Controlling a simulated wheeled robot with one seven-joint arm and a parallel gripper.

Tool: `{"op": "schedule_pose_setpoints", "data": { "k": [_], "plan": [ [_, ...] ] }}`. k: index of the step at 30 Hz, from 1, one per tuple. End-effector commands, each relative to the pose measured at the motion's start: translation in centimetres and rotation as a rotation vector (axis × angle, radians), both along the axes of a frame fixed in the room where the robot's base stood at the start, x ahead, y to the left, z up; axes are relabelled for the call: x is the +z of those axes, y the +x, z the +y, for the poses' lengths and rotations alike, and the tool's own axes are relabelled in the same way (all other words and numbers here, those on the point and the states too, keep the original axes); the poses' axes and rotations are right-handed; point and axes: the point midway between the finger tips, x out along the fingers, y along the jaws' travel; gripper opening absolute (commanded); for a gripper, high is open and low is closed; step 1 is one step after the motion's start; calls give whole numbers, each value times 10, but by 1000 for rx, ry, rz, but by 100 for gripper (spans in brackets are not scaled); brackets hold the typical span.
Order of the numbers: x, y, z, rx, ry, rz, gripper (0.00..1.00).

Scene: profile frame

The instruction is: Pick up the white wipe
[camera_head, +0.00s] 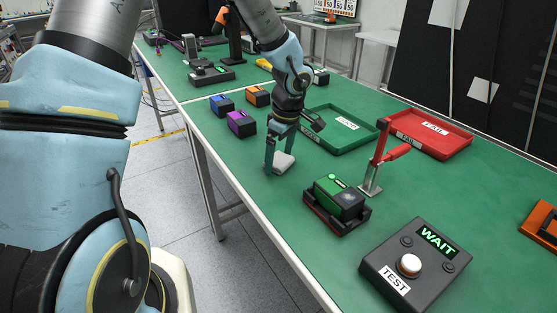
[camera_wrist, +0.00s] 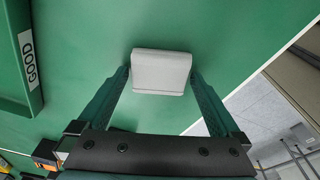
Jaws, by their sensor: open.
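The white wipe (camera_head: 284,162) is a small pale block on the green table, near its left edge in the head view. In the wrist view the wipe (camera_wrist: 161,71) lies between the tips of my two fingers. My gripper (camera_head: 279,158) points down at it in the head view. The fingers of my gripper (camera_wrist: 160,78) are apart, one on each side of the wipe, close to its sides. I cannot tell whether either finger touches it.
A green tray (camera_wrist: 32,70) marked GOOD lies beside my gripper, and a red tray (camera_head: 468,150) marked FAIL lies beyond. A clamp fixture (camera_head: 372,183) with a green-black box (camera_head: 339,196) and a WAIT/TEST panel (camera_head: 415,265) stand nearer. Several coloured boxes (camera_head: 241,123) sit to the left.

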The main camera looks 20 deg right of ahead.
Motion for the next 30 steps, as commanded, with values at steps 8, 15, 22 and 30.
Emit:
{"op": "schedule_pose_setpoints", "data": {
  "k": [8, 15, 22, 30],
  "plan": [
    [0, 0, 0, 0, 0, 0, 88],
    [0, 0, 0, 0, 0, 0, 61],
    [0, 0, 0, 0, 0, 0, 35],
    [3, 0, 0, 1, 0, -1, 26]
  ]
}}
